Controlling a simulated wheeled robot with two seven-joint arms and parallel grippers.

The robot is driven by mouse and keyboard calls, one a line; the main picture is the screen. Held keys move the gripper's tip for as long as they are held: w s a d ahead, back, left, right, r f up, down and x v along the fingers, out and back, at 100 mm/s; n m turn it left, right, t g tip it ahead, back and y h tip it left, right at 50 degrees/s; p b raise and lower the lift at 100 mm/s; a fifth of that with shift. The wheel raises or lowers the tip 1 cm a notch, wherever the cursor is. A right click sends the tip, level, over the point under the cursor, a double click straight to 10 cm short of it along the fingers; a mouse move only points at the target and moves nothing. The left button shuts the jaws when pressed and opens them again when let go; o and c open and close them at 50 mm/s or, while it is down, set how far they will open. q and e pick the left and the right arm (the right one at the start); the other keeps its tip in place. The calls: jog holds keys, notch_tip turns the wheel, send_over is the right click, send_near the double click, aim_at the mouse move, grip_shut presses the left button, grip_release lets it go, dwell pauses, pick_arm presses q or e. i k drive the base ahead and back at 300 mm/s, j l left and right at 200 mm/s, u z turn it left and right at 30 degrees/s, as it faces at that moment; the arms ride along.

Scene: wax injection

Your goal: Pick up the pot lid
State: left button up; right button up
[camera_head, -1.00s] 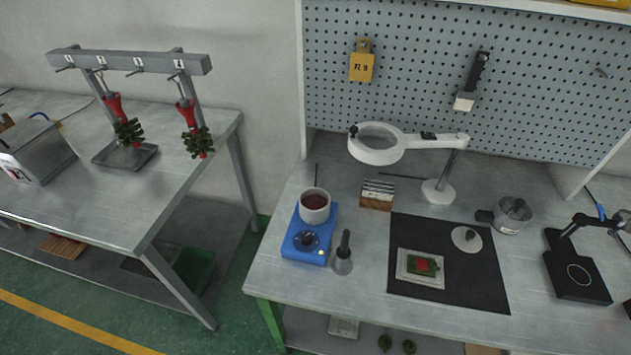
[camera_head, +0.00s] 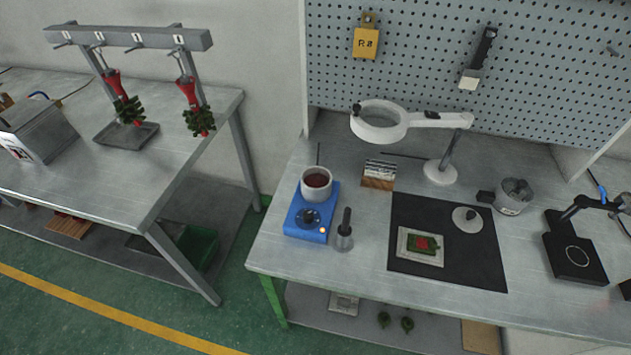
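The pot lid (camera_head: 467,220) is a small pale grey disc with a dark knob. It lies flat on the black mat (camera_head: 440,274), near the mat's upper right corner. A pot (camera_head: 514,197) with a dark handle stands on the table to the right of the mat. A white pot with dark red content (camera_head: 317,184) stands on a blue heater (camera_head: 312,219) at the left of the table. Neither of my grippers shows in the head view.
A white tray with a green and red piece (camera_head: 420,246) lies on the mat. A magnifier lamp (camera_head: 380,121) stands behind it. A black stand (camera_head: 573,260) is at the right. The table's front strip is clear.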

aim_at(467, 219)
jog(key=z, duration=1.4)
jog(key=u, duration=1.3)
jog(key=k+l+u, duration=0.1)
jog(key=l, duration=0.25)
jog(key=l+u, duration=0.1)
jog(key=l, duration=0.25)
jog(key=k+l+u, duration=0.1)
jog(key=l, duration=0.25)
jog(key=k+l+u, duration=0.15)
jog(key=l, duration=0.15)
